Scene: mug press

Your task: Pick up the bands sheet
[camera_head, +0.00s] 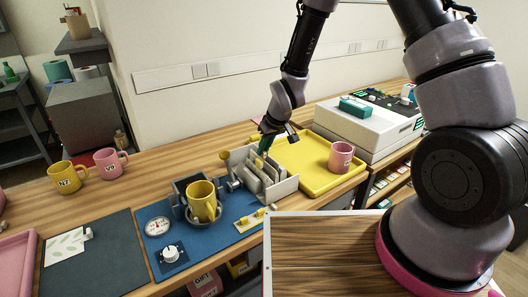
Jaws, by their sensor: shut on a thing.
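My gripper (265,149) points down over the rack's back part. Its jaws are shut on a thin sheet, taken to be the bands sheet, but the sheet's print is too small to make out. I cannot tell whether the sheet is still in its slot or clear of it. The fingertips are small and partly lost against the rack.
A yellow mug (203,203) sits in the press on a blue mat (190,262). A yellow tray (318,180) holds a pink mug (341,157). A white machine (367,128) stands behind. A leaf-print sheet (66,246) lies on a dark mat (105,257). Two mugs stand at left.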

